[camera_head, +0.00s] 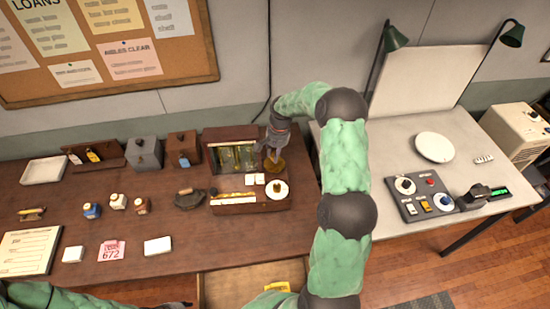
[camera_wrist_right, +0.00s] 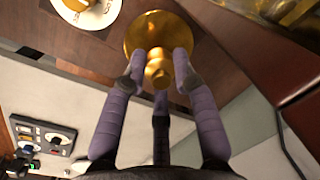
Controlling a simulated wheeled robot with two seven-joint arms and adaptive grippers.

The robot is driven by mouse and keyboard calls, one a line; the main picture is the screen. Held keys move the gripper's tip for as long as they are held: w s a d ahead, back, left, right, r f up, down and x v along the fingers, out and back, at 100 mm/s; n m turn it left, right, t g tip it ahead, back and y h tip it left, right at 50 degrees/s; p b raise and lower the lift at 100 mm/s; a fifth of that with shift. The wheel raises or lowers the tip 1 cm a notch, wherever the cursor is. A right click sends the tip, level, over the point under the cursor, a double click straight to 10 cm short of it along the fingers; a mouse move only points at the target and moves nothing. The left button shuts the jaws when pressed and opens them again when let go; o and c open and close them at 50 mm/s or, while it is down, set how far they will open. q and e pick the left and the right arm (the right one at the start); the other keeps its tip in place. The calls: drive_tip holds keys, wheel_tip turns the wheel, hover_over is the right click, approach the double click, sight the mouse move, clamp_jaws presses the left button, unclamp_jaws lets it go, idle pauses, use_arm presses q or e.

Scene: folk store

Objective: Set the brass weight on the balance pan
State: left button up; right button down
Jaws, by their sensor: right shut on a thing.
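My right gripper (camera_head: 273,152) reaches down at the right end of the wooden balance case (camera_head: 231,134) on the brown table. In the right wrist view its fingers (camera_wrist_right: 158,78) are shut around a brass knobbed weight (camera_wrist_right: 157,68). A wide round brass disc, which looks like the balance pan (camera_wrist_right: 140,36), lies right behind the weight. It also shows under the gripper in the head view (camera_head: 275,167). I cannot tell whether the weight touches the disc. Only the green sleeve of my left arm shows at the bottom left.
An open drawer (camera_head: 235,290) is below. A grey table with a control panel (camera_head: 421,195) stands right.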

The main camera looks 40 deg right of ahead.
drive_tip(key=shift+w+d+f+p, duration=0.1)
drive_tip(key=shift+d+f+p, duration=0.1)
drive_tip(key=shift+f, duration=0.75)
drive_tip(key=shift+w+d+f+p, duration=0.1)
drive_tip(key=shift+f+p, duration=0.05)
drive_tip(key=shift+f, duration=0.75)
drive_tip(key=shift+a, duration=0.1)
drive_tip(key=shift+f, duration=0.2)
drive_tip(key=c, duration=1)
unclamp_jaws()
drive_tip(key=shift+r, duration=0.1)
drive_tip(key=r, duration=0.8)
drive_tip(key=s+d+r+b, duration=0.1)
drive_tip(key=r, duration=0.3)
drive_tip(key=shift+r, duration=0.1)
